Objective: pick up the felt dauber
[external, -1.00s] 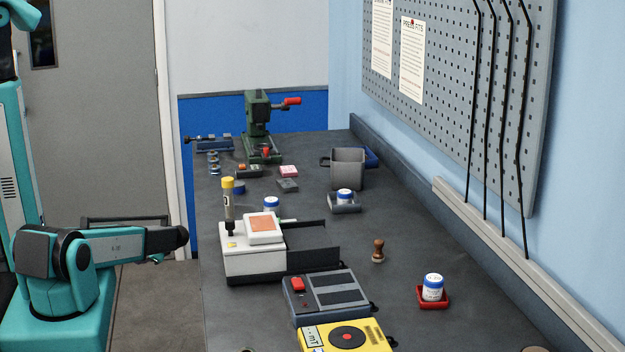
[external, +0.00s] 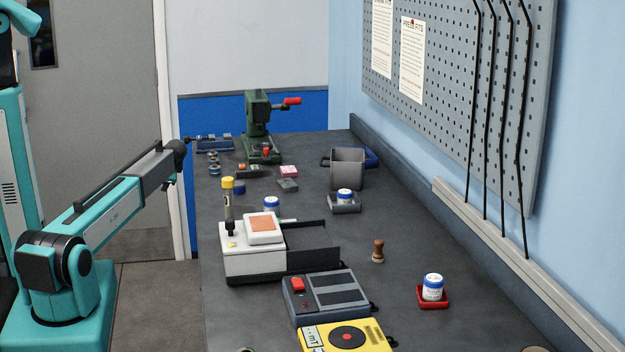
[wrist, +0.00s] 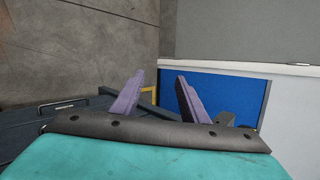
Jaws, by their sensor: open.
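A small brown turned piece with a round knob, which looks like the felt dauber (external: 378,251), stands upright on the dark bench, right of the white box. Nothing touches it. In the wrist view my gripper (wrist: 158,92) shows two purple-grey fingers, apart with nothing between them. The fingers point toward a blue panel and grey surfaces. The dauber does not show in the wrist view. In the external view my arm is left of the bench, well away from the dauber, and I cannot make out the fingers there.
A white box (external: 250,262) with a yellow-capped tube, a dark grey device (external: 325,297) and a yellow device (external: 345,338) stand left of the dauber. A white jar (external: 433,287) sits in a red tray at right. A grey pot (external: 347,168) and green press (external: 258,125) stand farther back.

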